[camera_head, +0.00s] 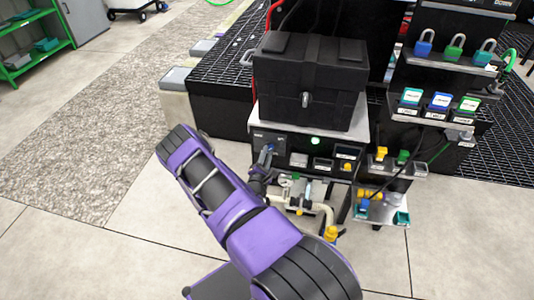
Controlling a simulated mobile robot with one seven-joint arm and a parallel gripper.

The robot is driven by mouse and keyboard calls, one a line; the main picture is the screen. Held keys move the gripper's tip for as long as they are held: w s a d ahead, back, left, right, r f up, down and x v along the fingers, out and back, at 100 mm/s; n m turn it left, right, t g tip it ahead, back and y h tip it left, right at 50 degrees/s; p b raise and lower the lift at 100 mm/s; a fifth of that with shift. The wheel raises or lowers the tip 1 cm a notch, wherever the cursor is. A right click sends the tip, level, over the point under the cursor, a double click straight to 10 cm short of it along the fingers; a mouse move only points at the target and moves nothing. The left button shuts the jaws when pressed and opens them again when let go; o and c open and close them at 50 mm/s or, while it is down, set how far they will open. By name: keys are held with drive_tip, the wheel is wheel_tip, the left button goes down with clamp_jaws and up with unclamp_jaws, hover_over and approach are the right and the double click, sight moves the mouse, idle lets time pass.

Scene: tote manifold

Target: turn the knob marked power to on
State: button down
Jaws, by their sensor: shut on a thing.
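The dark control panel (302,146) faces me under a black box. The knob (269,148) at the panel's left end shows as a small bluish-grey part. My purple arm reaches up to it, and my dark gripper (265,160) is at the knob, shut on it. The fingers hide much of the knob, so its pointing direction cannot be told. The label is too small to read.
The black box (310,80) with a latch stands above the panel. Pipes and a yellow-handled valve (331,232) lie below it. Racks at right hold several padlocks (424,43) and tags (440,101). The floor at left is clear.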

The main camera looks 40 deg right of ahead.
idle(0.4)
drive_tip(key=c, duration=0.8)
unclamp_jaws()
drive_tip(key=v, duration=1.7)
drive_tip(key=shift+s+a+p, duration=0.15)
drive_tip(key=shift+s+p, duration=0.1)
drive_tip(key=shift+p, duration=0.05)
